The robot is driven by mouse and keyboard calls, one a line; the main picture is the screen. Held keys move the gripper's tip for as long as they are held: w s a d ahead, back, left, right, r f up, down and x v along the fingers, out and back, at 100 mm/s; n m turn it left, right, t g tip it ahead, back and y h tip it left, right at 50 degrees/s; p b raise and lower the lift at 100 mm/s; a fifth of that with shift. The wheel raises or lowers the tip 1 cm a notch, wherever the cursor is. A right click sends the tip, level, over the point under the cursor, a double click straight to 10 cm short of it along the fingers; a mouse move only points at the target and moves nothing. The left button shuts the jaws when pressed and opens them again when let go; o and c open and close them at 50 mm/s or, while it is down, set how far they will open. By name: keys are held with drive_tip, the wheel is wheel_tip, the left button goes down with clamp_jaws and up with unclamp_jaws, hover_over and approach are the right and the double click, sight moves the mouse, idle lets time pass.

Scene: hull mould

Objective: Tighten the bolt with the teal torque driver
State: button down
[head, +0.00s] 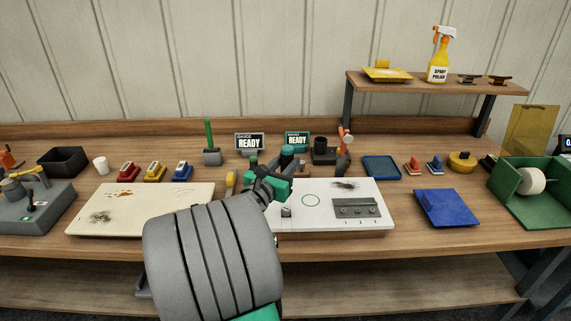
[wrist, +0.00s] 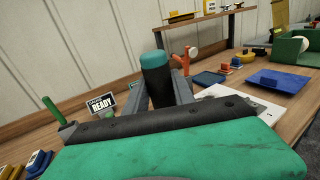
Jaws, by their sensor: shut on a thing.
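The teal torque driver, dark-bodied with a teal cap (head: 287,149), stands roughly upright in my gripper (head: 284,166). In the wrist view the driver (wrist: 156,82) sits between the two grey fingers (wrist: 160,97), which are shut on it. My gripper is above the left part of a white board (head: 375,190). A small dark piece (head: 286,212) shows on the board below my gripper; I cannot tell whether it is part of the driver. A grey block (head: 357,208) marked 1, 2, 3 carries small bolt heads on the board's right. The driver's lower end is not clear.
A dark holder (head: 325,151) and an orange-handled tool (head: 346,141) stand behind the board. A stained cream board (head: 140,208) lies left.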

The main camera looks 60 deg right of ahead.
wheel_tip(320, 180, down, 5)
drive_tip(key=b, duration=0.4)
drive_tip(key=shift+r+b, duration=0.2)
drive_tip(key=shift+b, duration=0.2)
drive_tip(key=shift+w+f, duration=0.1)
drive_tip(key=shift+f, duration=0.45)
drive_tip(key=shift+a+p, duration=0.15)
drive_tip(key=shift+p, duration=0.2)
drive_tip(key=shift+f, duration=0.35)
idle(0.5)
drive_tip(key=shift+f+p, duration=0.3)
drive_tip(key=shift+p, duration=0.3)
idle(0.9)
drive_tip(key=shift+r+p, duration=0.1)
drive_tip(key=shift+p, duration=0.35)
wheel_tip(320, 180, up, 7)
drive_tip(key=p, duration=0.7)
drive_tip(key=shift+f, duration=0.25)
